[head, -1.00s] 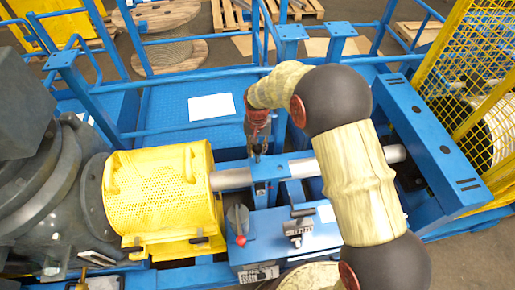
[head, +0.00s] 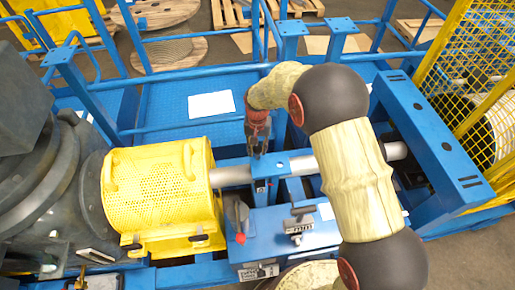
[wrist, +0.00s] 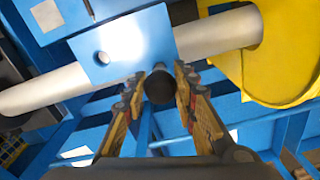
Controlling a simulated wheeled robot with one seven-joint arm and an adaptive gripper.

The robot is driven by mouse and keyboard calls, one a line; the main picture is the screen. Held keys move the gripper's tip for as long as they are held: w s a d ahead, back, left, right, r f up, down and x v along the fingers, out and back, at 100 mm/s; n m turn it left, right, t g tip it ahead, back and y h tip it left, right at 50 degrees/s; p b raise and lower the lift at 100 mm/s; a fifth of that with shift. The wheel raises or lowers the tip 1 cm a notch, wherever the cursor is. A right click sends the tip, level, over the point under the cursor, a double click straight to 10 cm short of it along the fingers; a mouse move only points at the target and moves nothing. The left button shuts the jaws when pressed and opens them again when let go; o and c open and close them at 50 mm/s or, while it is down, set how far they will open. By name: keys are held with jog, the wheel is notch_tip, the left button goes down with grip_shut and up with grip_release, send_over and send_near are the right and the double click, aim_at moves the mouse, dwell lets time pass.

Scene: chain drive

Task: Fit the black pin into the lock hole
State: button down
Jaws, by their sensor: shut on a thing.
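My gripper (wrist: 160,85) is shut on the black pin (wrist: 160,88), which shows end-on as a dark round shape between the fingertips in the wrist view. The blue plate (wrist: 134,36) lies across the grey shaft, with the round lock hole (wrist: 102,57) in its face. The pin appears beside the plate's edge, apart from the hole in that picture; its height over the plate is hard to tell. In the head view my gripper (head: 257,152) hangs close to the back left edge of the blue plate (head: 270,168). The pin is too small to make out there.
The grey shaft (head: 231,176) runs from the yellow perforated guard (head: 160,195) to the blue frame (head: 435,145) at right. Blue railings (head: 190,138) stand behind.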

jog(key=shift+f+b, duration=0.7)
jog(key=shift+f, duration=0.65)
jog(key=c, duration=1.3)
grip_release()
jog(key=shift+c, duration=0.2)
notch_tip(320, 180, up, 12)
jog(key=shift+r, duration=0.1)
